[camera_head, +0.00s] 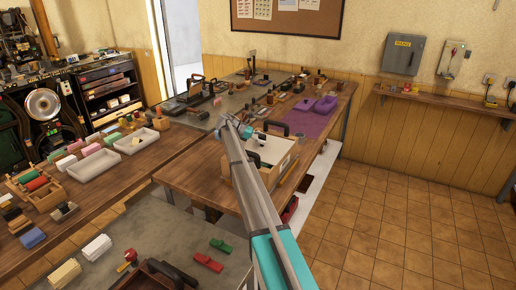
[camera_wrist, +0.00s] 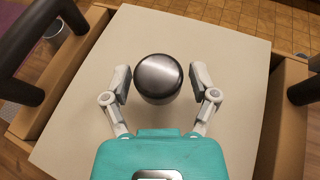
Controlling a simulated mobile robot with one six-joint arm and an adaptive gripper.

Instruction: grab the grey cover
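A pale, flat, greyish-cream panel (camera_wrist: 160,30) fills the middle of the wrist view, lying across a wooden box. I take it for the cover, though it looks more cream than grey. A round, shiny metal knob (camera_wrist: 158,79) stands at its middle. My gripper (camera_wrist: 161,78) is open, one finger on each side of the knob, with a narrow gap showing on both sides. How high the fingertips are above the panel is hard to tell. In the head view the pale-topped box (camera_head: 288,165) is partly hidden behind my arm.
Black arched handles (camera_wrist: 305,90) rise at both sides of the panel. The box stands on a wooden workbench (camera_head: 190,175) near its front edge. A purple mat (camera_head: 300,123) with purple items lies farther back. The tiled floor (camera_head: 390,220) to the right is clear.

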